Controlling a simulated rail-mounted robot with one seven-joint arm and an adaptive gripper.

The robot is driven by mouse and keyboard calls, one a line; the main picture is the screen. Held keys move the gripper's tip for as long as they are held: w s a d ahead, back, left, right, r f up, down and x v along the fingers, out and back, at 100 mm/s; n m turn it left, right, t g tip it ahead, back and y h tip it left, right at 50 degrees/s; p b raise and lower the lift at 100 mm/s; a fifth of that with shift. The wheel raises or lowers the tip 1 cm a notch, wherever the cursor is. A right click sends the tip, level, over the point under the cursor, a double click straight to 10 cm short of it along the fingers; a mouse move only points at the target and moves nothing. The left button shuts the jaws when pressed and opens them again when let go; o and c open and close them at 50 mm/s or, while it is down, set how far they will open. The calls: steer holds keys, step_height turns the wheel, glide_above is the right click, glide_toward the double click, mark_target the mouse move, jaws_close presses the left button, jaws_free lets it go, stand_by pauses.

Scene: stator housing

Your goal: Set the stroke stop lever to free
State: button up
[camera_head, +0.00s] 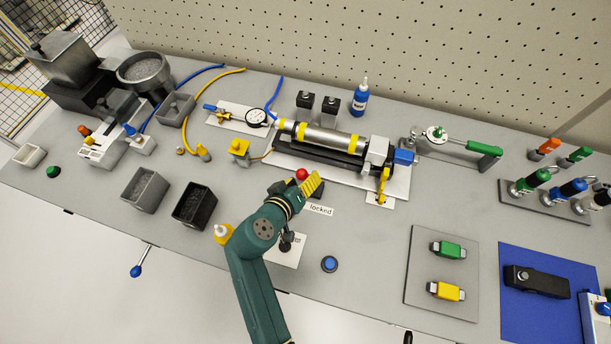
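A lever with a red ball knob (302,174) stands mid-table, just in front of the cylinder assembly; I cannot tell for sure that it is the stroke stop lever. A white label reading "locked" (320,210) lies just right of my gripper. My gripper (314,184), with yellow fingers, is beside the red knob on its right. The fingers overlap in this view, so whether they are open or touch the knob is unclear. My arm hides the lever's lower part. A white plate (283,257) with a black part on it is partly hidden by my arm.
Behind stands the cylinder assembly (322,138) with a yellow lever (384,185) at its right end. A blue button (329,264) is right of my arm.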

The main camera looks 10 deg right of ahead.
steer(key=v, duration=1)
